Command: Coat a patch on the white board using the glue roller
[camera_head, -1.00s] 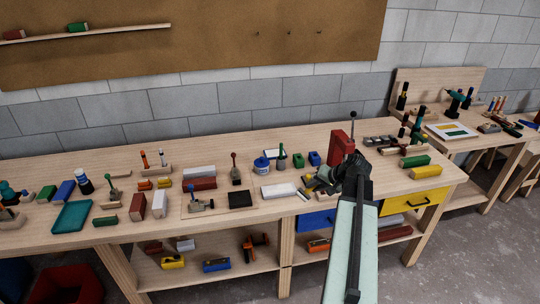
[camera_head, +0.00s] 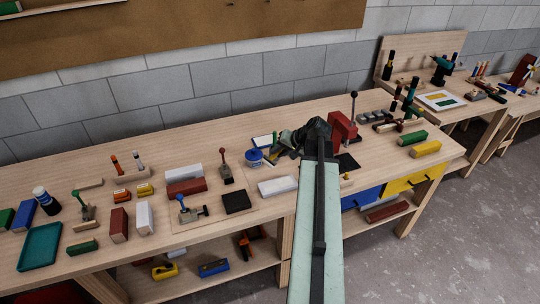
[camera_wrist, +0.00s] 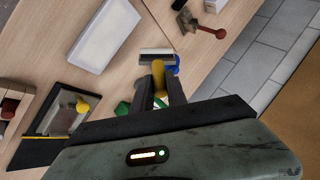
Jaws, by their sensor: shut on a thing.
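The white board (camera_head: 277,186) lies flat on the bench, left of my arm. It also shows at the upper left of the wrist view (camera_wrist: 104,36). My gripper (camera_wrist: 160,88) is shut on the yellow handle of the glue roller (camera_wrist: 157,55), whose pale cylinder points away from the fingers. The roller is beside the board's end in the wrist view; I cannot tell its height above the bench. In the head view my gripper (camera_head: 287,142) is at the back of the bench, beyond the board, and the roller is hard to make out.
A red press (camera_head: 342,130) with a tall lever and a black plate (camera_head: 347,162) are to the right. A clamp (camera_head: 190,211) and a black pad (camera_head: 236,201) lie left of the board.

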